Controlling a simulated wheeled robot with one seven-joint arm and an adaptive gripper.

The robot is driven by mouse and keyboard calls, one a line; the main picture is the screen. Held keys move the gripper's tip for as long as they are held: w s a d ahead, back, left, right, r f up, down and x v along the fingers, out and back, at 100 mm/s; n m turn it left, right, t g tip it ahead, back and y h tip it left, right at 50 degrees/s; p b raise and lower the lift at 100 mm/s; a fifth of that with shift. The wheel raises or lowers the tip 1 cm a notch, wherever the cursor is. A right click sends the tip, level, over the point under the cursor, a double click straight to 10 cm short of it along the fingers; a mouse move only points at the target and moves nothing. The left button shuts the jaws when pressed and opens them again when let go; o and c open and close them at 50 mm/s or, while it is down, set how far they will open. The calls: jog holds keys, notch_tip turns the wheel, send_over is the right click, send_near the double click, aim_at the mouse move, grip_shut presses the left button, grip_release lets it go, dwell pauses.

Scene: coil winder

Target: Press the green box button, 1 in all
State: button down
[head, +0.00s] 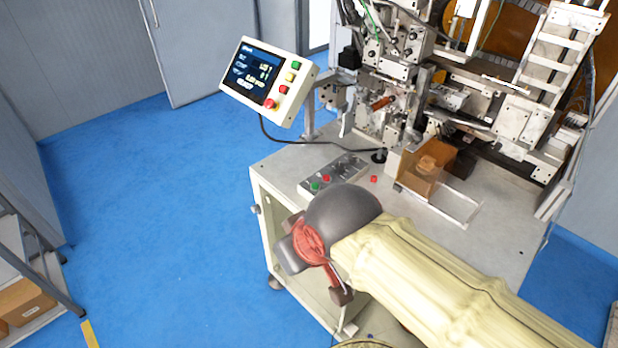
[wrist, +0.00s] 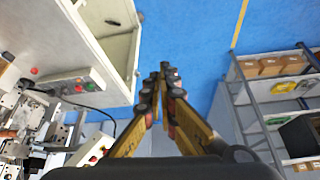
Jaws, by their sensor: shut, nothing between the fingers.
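The grey button box (head: 343,172) lies on the machine's table top near its left edge. Its green button (head: 315,186) sits at the near end, with a red button (head: 326,178) beside it.
A screen panel (head: 268,80) with green, yellow and red buttons stands behind the box. A small red piece (head: 373,179) and a cardboard box (head: 425,165) are on the table (head: 290,160). Shelves (wrist: 268,95) stand at the right in the wrist view. Blue floor lies open at the left.

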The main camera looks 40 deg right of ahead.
dwell(0.3)
jog(key=w+d+r+h+p, duration=0.2)
jog(key=w+d+r+p, duration=0.25)
jog(key=w+d, duration=0.55)
jog(key=n+t+p, duration=0.3)
jog(key=n+p, duration=0.4)
jog(key=p, duration=0.6)
send_over(313, 186)
notch_tip(313, 186, down, 12)
notch_tip(313, 186, down, 9)
jog(key=b, duration=0.8)
jog(key=shift+w+d+r, duration=0.1)
jog(key=shift+r, duration=0.05)
